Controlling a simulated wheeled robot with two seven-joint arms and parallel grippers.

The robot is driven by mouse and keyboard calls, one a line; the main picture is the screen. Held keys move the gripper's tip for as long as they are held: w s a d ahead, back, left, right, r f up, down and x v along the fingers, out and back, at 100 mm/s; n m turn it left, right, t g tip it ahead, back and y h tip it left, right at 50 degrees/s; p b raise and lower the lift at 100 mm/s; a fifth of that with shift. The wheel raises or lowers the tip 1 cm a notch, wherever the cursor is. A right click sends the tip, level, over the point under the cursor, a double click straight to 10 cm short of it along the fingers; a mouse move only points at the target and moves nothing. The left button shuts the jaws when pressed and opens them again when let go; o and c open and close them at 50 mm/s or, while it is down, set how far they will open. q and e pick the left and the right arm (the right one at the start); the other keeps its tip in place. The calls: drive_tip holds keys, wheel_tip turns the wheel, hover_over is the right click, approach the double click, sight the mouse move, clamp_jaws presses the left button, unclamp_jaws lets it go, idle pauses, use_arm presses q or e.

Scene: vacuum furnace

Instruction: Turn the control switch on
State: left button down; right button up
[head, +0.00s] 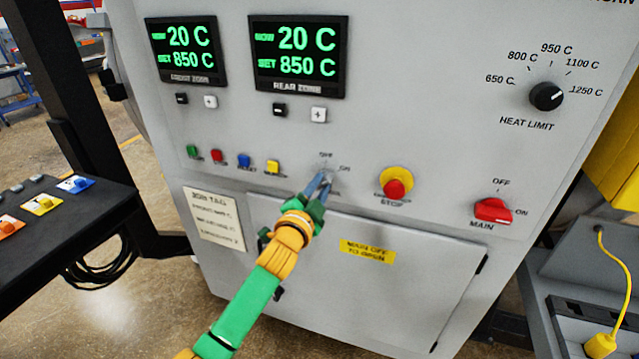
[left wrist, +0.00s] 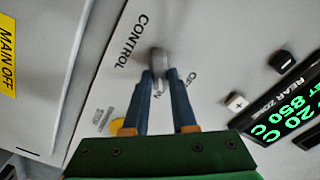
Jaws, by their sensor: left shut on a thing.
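The control switch (left wrist: 158,58) is a small grey knob on the light grey furnace panel. In the left wrist view it sits beside the label CONTROL, with the OFF mark to its lower right. In the head view its OFF and ON marks show above the fingertips, and the knob is mostly hidden by them. My left gripper (head: 325,180) reaches up from below; its blue fingers are closed on the knob's two sides, as the left wrist view (left wrist: 162,82) shows. The knob's exact pointing direction is unclear. My right gripper is not in view.
A red stop button (head: 394,189) with a yellow ring and a red main switch (head: 493,211) are to the right. Several coloured buttons (head: 245,162) are to the left. Below is a door (head: 400,285) with a yellow label. The heat limit dial (head: 546,96) is upper right.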

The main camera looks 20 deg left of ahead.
use_arm(q)
drive_tip(key=shift+m, duration=0.9)
drive_tip(key=c, duration=0.7)
unclamp_jaws()
drive_tip(key=shift+s, duration=0.1)
drive_tip(key=s, duration=0.7)
drive_tip(key=shift+b, duration=0.35)
drive_tip(key=shift+w+f, duration=0.1)
